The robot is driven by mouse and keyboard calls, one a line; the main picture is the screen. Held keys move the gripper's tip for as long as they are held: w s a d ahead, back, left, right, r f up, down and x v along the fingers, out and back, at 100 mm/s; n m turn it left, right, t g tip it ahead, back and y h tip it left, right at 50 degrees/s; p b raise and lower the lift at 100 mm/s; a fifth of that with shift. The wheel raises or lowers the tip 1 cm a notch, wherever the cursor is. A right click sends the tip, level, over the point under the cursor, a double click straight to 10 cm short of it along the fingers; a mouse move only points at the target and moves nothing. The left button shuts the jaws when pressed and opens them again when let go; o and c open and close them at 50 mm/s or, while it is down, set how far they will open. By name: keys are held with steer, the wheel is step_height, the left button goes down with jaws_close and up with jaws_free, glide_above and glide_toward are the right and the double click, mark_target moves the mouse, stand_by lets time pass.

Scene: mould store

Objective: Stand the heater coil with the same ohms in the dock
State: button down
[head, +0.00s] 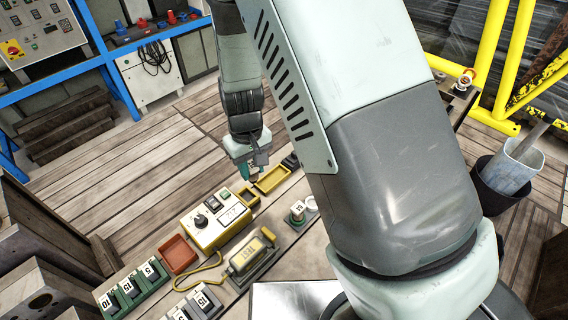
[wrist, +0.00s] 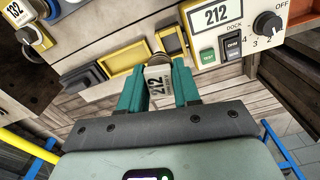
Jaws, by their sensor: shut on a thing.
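My gripper (head: 250,172) has teal fingers and is shut on a heater coil; in the wrist view the fingers (wrist: 158,88) grip it from both sides. The held coil (wrist: 158,82) has a pale label reading 212, turned sideways. The yellow control box (head: 216,220) shows 212 on its label plate in the wrist view (wrist: 216,16). The word DOCK is printed beside its switches. A small yellow-framed dock (wrist: 172,42) adjoins the box, near the coil's end; it also shows in the head view (head: 249,196). I cannot tell whether they touch.
Another coil (wrist: 30,36), labelled 132, stands at upper left in the wrist view. A yellow tray (wrist: 88,82) lies beside the dock. In the head view are a red tray (head: 178,254), a yellow test device (head: 247,256) and numbered blocks (head: 134,288).

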steer(key=shift+s+a+f+n, duration=0.1)
steer(key=shift+a+f+n, duration=0.3)
steer(key=shift+f, duration=0.55)
steer(key=shift+w+a+f+n, duration=0.1)
steer(key=shift+a+f+n, duration=0.25)
steer(key=shift+f, duration=0.65)
steer(key=shift+s+a+f+n, duration=0.1)
steer(key=shift+a+f+n, duration=0.3)
steer(key=shift+f, duration=0.55)
steer(key=shift+f, duration=0.85)
steer(key=c, duration=0.9)
jaws_free()
steer(key=shift+o, duration=0.9)
steer(key=shift+s+a, duration=0.1)
steer(key=shift+s, duration=0.05)
